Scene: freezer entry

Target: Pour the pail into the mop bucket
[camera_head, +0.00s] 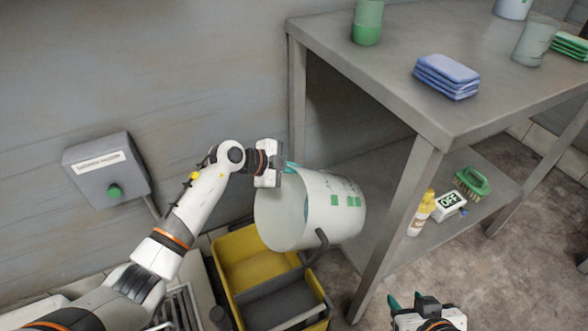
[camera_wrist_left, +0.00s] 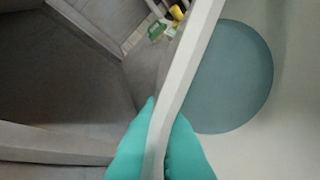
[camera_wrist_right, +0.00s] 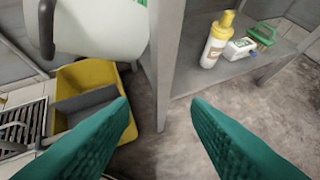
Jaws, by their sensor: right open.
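The white pail (camera_head: 335,205) with green marks is held tipped on its side above the yellow mop bucket (camera_head: 240,248), its mouth toward the lower left. My left gripper (camera_head: 288,167) is shut on the pail's rim; in the left wrist view its teal fingers (camera_wrist_left: 163,112) pinch the rim from both sides. A blue-grey round area (camera_wrist_left: 230,78) shows inside the pail; I cannot tell whether it is liquid or the bottom. No stream shows. My right gripper (camera_head: 420,300) is open and empty, right of the bucket; its fingers are spread in the right wrist view (camera_wrist_right: 160,105).
A grey metal table (camera_head: 400,60) stands at the right, its leg close to the pail. Its top holds blue cloths (camera_head: 447,76) and a green container (camera_head: 367,22).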

